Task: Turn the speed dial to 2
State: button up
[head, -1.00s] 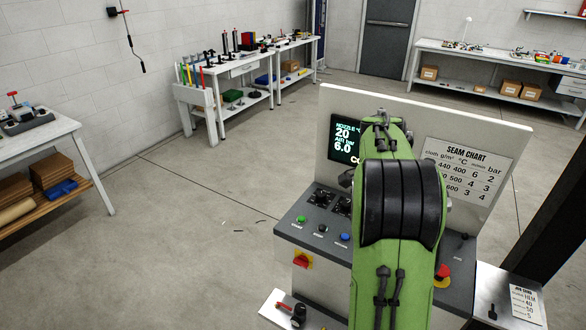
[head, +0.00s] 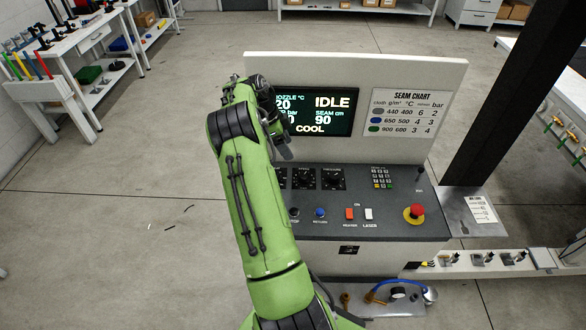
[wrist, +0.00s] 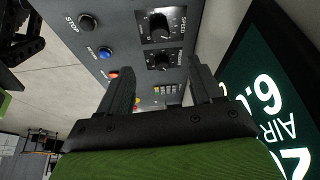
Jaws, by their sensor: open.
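The speed dial (wrist: 160,25), a black knob labelled SPEED, is on the grey control panel at the top of the wrist view. In the head view the speed dial (head: 303,178) is just right of my arm; its setting is too small to read. A second black dial (wrist: 160,62) is beside it, and it also shows in the head view (head: 332,179). My gripper (wrist: 160,68) is open and empty, fingers apart. It is over the panel near the display, not touching either dial. In the head view my arm hides part of it.
The display (head: 332,112) reads IDLE, COOL and seam 90; my arm covers its left part. A stop button, a blue button (head: 320,212), heater and laser switches and a red emergency knob (head: 414,211) line the panel. A seam chart (head: 406,112) is at right.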

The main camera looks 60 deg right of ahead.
aim_at(303, 174)
jog(key=p+x, duration=0.1)
jog(key=x, duration=1.3)
jog(key=shift+f+p, duration=0.1)
jog(key=shift+p, duration=0.3)
jog(key=shift+w, duration=0.1)
jog(key=shift+a, duration=0.1)
jog(key=c, duration=1.1)
jog(key=shift+o, duration=0.2)
jog(key=shift+n+b, duration=0.3)
jog(key=shift+b, duration=0.1)
